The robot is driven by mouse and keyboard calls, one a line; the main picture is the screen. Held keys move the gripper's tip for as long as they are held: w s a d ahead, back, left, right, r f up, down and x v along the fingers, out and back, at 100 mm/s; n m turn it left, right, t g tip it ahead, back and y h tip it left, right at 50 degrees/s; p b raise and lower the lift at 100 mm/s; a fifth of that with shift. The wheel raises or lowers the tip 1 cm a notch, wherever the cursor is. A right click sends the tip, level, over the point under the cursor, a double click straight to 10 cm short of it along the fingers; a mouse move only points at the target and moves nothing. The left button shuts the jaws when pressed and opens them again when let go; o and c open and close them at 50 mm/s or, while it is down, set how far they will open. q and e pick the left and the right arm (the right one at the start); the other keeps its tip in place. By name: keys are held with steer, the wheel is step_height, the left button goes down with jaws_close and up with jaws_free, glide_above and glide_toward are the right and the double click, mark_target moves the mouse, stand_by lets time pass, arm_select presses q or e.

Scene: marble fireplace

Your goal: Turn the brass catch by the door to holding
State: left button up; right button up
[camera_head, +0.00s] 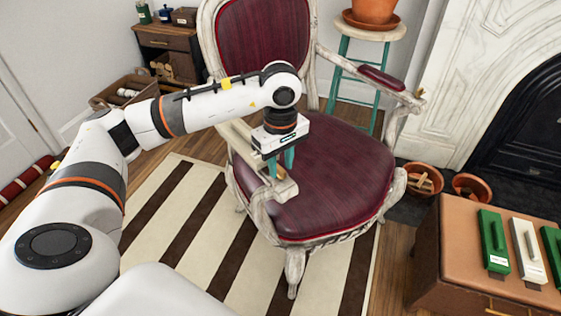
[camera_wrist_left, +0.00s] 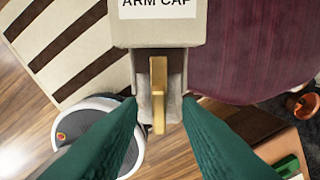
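The brass catch (camera_wrist_left: 158,95) is a narrow upright-looking bar in the left wrist view. It is on the end of a pale block labelled "ARM CAP" (camera_wrist_left: 158,32), on the armchair's near arm. In the picture the bar points straight down, away from the label. My left gripper (camera_wrist_left: 159,104) is open, with one teal finger on each side of the bar and a gap on both sides. In the head view the left gripper (camera_head: 280,164) points down over the pale arm end (camera_head: 284,191); I cannot make out the catch there. My right gripper is not in view.
The armchair's dark red seat (camera_head: 335,175) is just right of the gripper. A brown case (camera_head: 455,240) with green and white blocks stands at lower right. A stool (camera_head: 375,32) with a pot is behind. A striped rug (camera_head: 185,205) lies below.

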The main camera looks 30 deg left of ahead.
mark_target(281, 167)
arm_select(q)
step_height(281, 167, up, 4)
steer(key=shift+f+p, duration=0.25)
steer(key=shift+p, duration=0.2)
step_height(281, 167, up, 8)
steer(key=p, duration=0.1)
steer(key=shift+r+p, duration=0.25)
steer(key=shift+p, duration=0.05)
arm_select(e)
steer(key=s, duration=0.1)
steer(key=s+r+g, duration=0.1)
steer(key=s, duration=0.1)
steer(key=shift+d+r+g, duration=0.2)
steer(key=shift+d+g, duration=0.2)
